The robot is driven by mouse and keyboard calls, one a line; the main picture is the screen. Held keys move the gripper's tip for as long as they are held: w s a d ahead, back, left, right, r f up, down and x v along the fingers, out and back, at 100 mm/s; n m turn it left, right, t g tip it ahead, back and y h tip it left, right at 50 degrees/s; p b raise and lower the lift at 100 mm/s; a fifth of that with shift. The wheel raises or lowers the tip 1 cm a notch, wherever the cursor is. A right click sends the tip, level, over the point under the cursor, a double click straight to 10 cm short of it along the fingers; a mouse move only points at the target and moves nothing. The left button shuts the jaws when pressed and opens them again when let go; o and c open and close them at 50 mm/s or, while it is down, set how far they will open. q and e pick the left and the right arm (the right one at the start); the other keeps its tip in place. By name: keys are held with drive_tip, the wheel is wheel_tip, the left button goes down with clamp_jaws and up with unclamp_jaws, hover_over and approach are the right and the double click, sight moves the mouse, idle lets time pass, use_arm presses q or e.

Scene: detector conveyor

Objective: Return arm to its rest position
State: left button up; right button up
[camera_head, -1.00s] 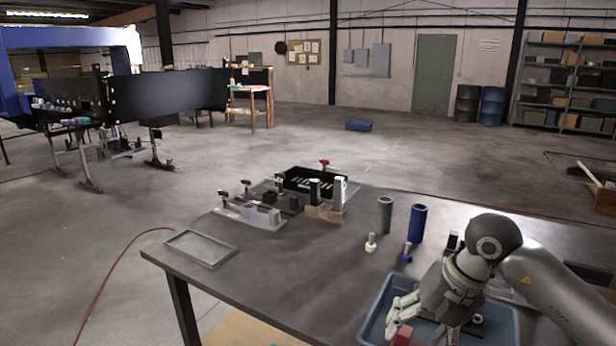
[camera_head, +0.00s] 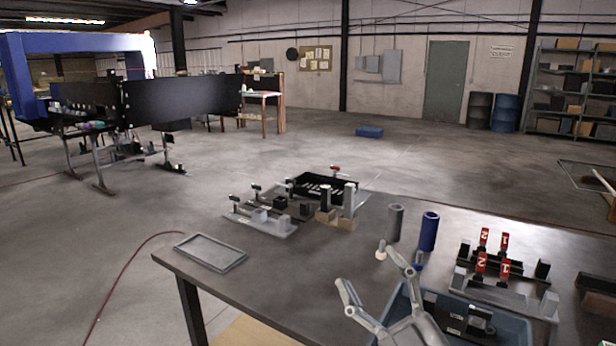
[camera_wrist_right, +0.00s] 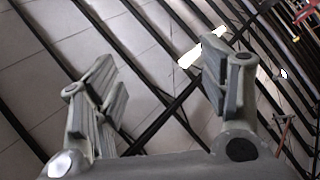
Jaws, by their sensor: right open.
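My right gripper (camera_head: 375,292) shows at the bottom of the head view, in front of the blue tray (camera_head: 515,328) and the table's front edge. Its fingers are spread apart with nothing between them. In the right wrist view the two fingers of the same gripper (camera_wrist_right: 165,95) stand wide apart, and the camera faces up at the ceiling beams (camera_wrist_right: 160,15). The rest of the right arm is out of the head view. My left gripper does not show.
The dark table (camera_head: 330,262) holds an empty grey tray (camera_head: 210,252), fixtures with blocks (camera_head: 262,220), a grey cylinder (camera_head: 395,222), a blue cylinder (camera_head: 429,231) and a rack with red numbered tags (camera_head: 482,262). The blue tray holds dark parts. The table's left middle is clear.

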drive_tip(key=s+d+f+m+g+h, duration=0.25)
drive_tip(key=d+f+m+h, duration=0.35)
drive_tip(key=f, duration=0.5)
drive_tip(key=s+d+f+m+g+h, duration=0.1)
drive_tip(key=d+f+m+g+h, duration=0.35)
drive_tip(key=f+h, duration=0.4)
drive_tip(key=s+f+m+g+y, duration=0.25)
drive_tip(key=s+f+g, duration=0.65)
drive_tip(key=s+f, duration=0.95)
drive_tip(key=s+f+n+g, duration=0.1)
drive_tip(key=s+f, duration=0.2)
drive_tip(key=f, duration=1)
drive_tip(key=s+f+g, duration=0.1)
drive_tip(key=s+f, duration=0.1)
drive_tip(key=f, duration=1.2)
drive_tip(key=s+d+f+g, duration=0.1)
drive_tip(key=s+d+f, duration=0.2)
drive_tip(key=s+f, duration=1)
drive_tip(key=s, duration=0.3)
drive_tip(key=shift+f, duration=0.4)
